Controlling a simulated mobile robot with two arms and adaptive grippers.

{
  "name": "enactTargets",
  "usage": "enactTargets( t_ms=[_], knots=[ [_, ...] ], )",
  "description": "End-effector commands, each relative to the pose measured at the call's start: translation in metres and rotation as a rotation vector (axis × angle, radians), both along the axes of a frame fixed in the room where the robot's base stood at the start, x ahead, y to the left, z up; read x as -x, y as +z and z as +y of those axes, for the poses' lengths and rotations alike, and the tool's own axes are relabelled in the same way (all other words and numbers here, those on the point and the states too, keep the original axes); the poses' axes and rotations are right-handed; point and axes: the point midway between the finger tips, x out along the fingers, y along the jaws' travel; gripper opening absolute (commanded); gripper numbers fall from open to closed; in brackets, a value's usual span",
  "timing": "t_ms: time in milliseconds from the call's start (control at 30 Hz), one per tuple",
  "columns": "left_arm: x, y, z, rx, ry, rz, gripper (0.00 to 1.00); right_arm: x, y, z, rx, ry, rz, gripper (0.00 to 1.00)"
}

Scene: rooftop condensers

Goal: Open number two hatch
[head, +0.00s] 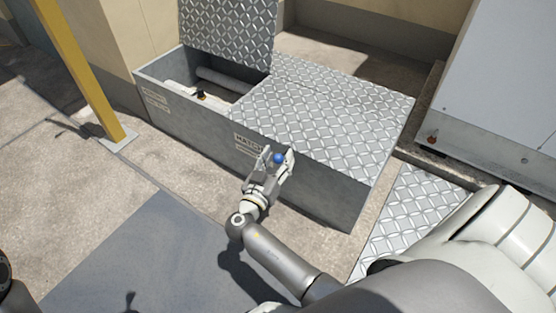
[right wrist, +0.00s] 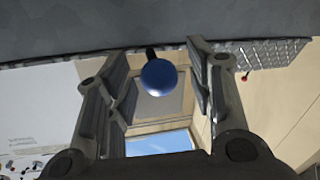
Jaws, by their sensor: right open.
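A long grey metal box has two diamond-plate lids. The left lid (head: 228,30) stands raised, and its compartment is open. The right lid (head: 325,105) lies flat and shut; a label starting "HATCH" (head: 248,140) is on the box front below it, partly covered and its number unreadable. A blue ball knob (head: 279,158) is at that front, below the lid's front edge. My right gripper (head: 277,155) is open, with its fingers on either side of the knob. The right wrist view shows the blue knob (right wrist: 158,77) between the spread fingers. My left gripper is not identifiable.
The open compartment holds a grey pipe (head: 222,80) and small dark parts. A yellow post (head: 85,70) stands left of the box. A large grey cabinet (head: 500,85) stands at the right. Bare paving (head: 100,190) lies in front at left.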

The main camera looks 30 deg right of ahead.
Motion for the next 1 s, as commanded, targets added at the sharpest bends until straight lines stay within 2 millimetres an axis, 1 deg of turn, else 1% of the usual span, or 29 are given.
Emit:
enactTargets(
  t_ms=[100, 333, 700, 733, 1000],
  knots=[
    [0.0016, 0.001, -0.0002, -0.001, 0.001, -0.007, 0.4, -0.0023, -0.0004, -0.0039, 0.0, 0.0, 0.0, 0.49],
    [0.0017, 0.0019, -0.0004, -0.002, 0.001, -0.007, 0.4, -0.0024, -0.0001, -0.004, -0.001, 0.0, 0.001, 0.49],
    [0.0013, 0.0014, -0.0003, -0.001, 0.0, -0.004, 0.4, -0.0022, -0.0002, -0.0037, -0.001, 0.0, 0.001, 0.01],
    [0.0013, 0.0014, -0.0003, -0.001, 0.0, -0.004, 0.4, -0.0021, -0.0003, -0.0036, -0.001, 0.0, 0.001, 0.0],
    [0.0012, 0.003, 0.0001, 0.001, -0.001, -0.005, 0.4, -0.0032, 0.002, -0.0035, -0.005, 0.0, 0.002, 0.0]
  ],
)
